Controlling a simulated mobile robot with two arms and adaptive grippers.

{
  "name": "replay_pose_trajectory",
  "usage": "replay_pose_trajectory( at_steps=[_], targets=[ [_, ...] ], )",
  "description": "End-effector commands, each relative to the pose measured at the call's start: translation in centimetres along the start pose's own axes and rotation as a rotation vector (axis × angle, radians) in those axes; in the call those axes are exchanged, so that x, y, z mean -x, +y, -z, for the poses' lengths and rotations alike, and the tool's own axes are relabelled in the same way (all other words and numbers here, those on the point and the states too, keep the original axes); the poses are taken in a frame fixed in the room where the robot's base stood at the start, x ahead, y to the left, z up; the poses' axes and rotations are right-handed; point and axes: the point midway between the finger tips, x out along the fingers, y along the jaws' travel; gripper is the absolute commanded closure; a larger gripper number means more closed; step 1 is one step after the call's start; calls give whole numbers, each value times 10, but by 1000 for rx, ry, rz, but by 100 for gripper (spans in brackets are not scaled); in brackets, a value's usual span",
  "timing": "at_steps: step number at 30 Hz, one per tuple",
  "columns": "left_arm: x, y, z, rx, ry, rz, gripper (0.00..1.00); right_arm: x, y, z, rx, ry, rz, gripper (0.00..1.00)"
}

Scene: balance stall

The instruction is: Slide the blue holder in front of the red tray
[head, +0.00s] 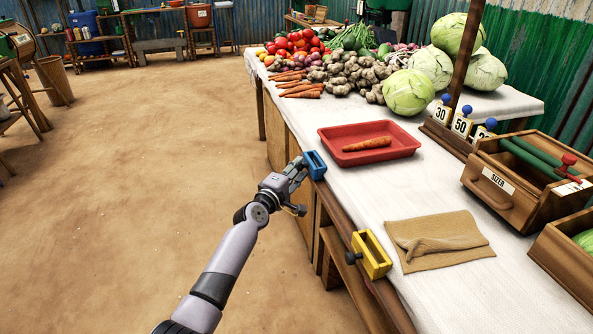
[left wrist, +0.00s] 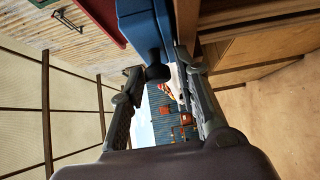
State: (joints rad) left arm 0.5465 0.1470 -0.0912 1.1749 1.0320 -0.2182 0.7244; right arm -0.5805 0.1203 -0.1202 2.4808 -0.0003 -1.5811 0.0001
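The blue holder (head: 315,164) sits on the table's front edge, just off the near left corner of the red tray (head: 404,151). The tray lies on the white cloth with one carrot (head: 367,144) in it. My left gripper (head: 299,166) is at the blue holder's outer side, off the table edge. In the left wrist view the blue holder (left wrist: 143,25) is straight ahead, and its dark knob (left wrist: 157,72) lies between the fingertips (left wrist: 158,68). The fingers look open, with a small gap beside the knob. My right gripper is not in view.
A yellow holder (head: 371,254) sits farther along the same edge, nearer me, beside a brown cloth (head: 437,260). Number cards and a wooden sizer box (head: 492,197) stand at the right. Vegetables fill the far end. The edge between the holders is clear.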

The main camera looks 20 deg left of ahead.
Motion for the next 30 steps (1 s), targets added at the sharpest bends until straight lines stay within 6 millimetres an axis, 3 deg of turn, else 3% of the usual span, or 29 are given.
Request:
replay_pose_trajectory(
  at_steps=[4, 17, 30],
  targets=[
    [0, 1, 0, 0, 0, -1, 60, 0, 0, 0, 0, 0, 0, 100],
    [9, 0, -1, 2, -1, -3, 60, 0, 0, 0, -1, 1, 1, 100],
    [84, -1, 0, 0, 2, -1, 60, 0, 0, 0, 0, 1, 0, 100]
  ],
)
